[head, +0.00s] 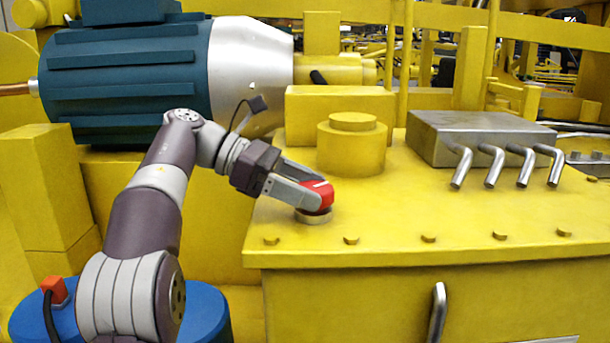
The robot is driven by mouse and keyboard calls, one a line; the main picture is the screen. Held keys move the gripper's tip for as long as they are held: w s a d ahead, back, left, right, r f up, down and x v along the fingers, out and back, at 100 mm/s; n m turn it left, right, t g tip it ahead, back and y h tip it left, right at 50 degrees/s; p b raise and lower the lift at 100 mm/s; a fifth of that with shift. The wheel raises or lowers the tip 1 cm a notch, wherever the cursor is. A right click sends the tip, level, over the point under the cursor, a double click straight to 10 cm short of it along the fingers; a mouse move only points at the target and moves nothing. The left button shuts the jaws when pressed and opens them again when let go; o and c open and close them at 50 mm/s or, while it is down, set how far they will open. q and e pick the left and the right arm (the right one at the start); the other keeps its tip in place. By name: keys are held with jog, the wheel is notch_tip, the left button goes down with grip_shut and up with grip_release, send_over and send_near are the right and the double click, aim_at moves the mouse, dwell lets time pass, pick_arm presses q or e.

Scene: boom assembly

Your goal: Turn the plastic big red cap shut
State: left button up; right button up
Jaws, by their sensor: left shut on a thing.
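The big red cap (316,196) sits on a round brass-coloured neck (314,216) near the left end of the yellow cabinet top. A pale bar runs across the cap's top. My left gripper (312,194) reaches in from the left and is shut on the cap, with one finger along its near side and the other behind it. The fingers hide part of the cap, and I cannot tell how tightly it sits on the neck. My right gripper is not in view.
A stepped yellow cylinder (351,150) stands just behind the cap. A grey metal block (475,135) with several bent pipes (493,165) is at the right. Small bolts line the cabinet top's (400,220) front edge. A blue-and-silver motor (135,75) lies behind my arm.

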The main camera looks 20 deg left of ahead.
pick_arm(q)
jog(key=shift+m+g+p, duration=0.55)
jog(key=shift+m+g, duration=0.05)
jog(key=shift+g, duration=0.2)
jog(key=shift+w, duration=0.1)
jog(key=o, duration=1)
